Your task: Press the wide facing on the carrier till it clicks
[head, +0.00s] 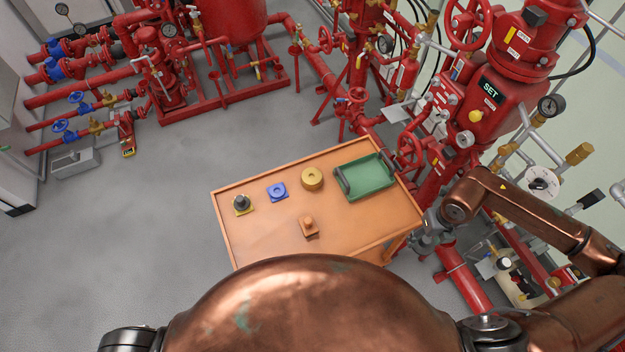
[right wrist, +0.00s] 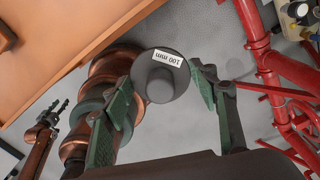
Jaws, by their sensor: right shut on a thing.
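My right gripper (right wrist: 162,80) is shut on a dark grey round disc (right wrist: 176,88) with a raised round centre and a white "100 mm" label, probably the wide facing. Its green-padded fingers grip the disc's rim from both sides. In the head view my right gripper (head: 430,234) is just off the table's right edge, and the disc is hard to make out there. On the table stand a dark grey knob on a yellow base (head: 241,204), a blue square piece with a ring (head: 277,192) and a thick gold disc (head: 312,178). I cannot tell which is the carrier. My left gripper (right wrist: 57,111) shows small in the right wrist view, its opening unclear.
The orange table (head: 265,235) has a raised rim. A green tray (head: 368,178) with dark handles lies at its back right; an orange block with a knob (head: 308,227) stands near the front. Red pipes and valves (head: 410,150) crowd the right side. The floor at left is open.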

